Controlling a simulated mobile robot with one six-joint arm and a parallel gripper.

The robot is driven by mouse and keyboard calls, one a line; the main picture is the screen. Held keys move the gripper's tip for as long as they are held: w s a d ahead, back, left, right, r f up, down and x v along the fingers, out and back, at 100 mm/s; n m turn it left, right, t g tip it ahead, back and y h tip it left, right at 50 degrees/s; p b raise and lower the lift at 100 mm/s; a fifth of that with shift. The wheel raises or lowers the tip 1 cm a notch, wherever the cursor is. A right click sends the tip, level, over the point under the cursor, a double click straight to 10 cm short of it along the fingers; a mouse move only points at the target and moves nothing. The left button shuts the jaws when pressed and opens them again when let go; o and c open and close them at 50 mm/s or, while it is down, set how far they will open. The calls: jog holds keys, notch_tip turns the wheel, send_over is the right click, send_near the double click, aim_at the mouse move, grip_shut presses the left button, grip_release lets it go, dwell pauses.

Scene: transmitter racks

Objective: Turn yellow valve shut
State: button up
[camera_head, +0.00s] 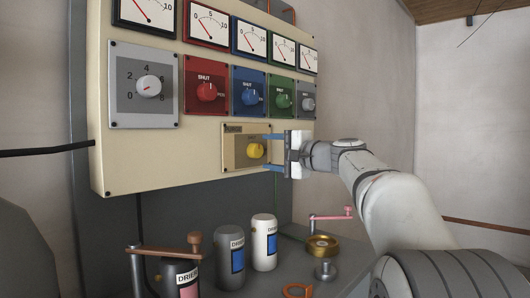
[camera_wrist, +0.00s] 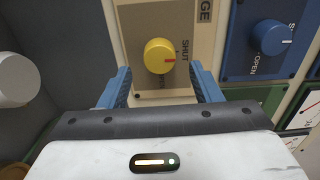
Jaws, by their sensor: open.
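The yellow valve (camera_head: 256,150) is a round knob on a tan plate low on the cream panel. In the wrist view the yellow knob (camera_wrist: 160,56) has a red mark that points right, towards the lettering SHUT on its plate. My gripper (camera_head: 268,152) is open in front of this plate. Its two blue fingers stand above and below the knob in the head view. In the wrist view the fingers (camera_wrist: 158,88) lie to the left and right, with the knob centred between and beyond them. I see no contact with the knob.
Red (camera_head: 206,92), blue (camera_head: 249,93) and green (camera_head: 283,101) knobs sit just above on the panel (camera_head: 180,160), below a row of gauges. Below stand a dark canister (camera_head: 230,250), a white canister (camera_head: 264,240) and a crank with a brass wheel (camera_head: 323,244).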

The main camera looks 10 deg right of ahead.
jog(key=shift+v, duration=2.3)
